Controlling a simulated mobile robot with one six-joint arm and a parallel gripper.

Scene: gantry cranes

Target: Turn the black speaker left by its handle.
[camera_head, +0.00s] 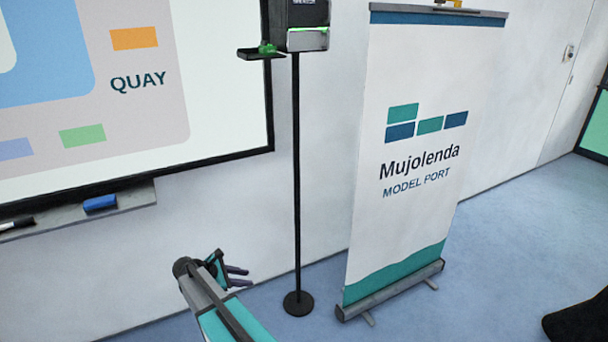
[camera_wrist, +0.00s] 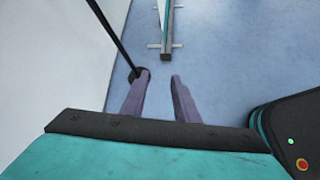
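I cannot make out a black speaker with a handle for sure in either view. A black shape (camera_head: 580,318) is cut off at the lower right of the head view; I cannot tell what it is. My gripper (camera_head: 238,275) is low in front of the white wall, left of a thin black stand (camera_head: 297,180). In the wrist view my gripper (camera_wrist: 158,80) has its two fingers apart, with only blue floor between them. It is open and empty.
A black box (camera_head: 307,15) with a green light and small tray tops the stand. A "Mujolenda Model Port" banner (camera_head: 420,120) stands right of it. A whiteboard (camera_head: 200,95) hangs left above a ledge with a blue eraser (camera_head: 100,203).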

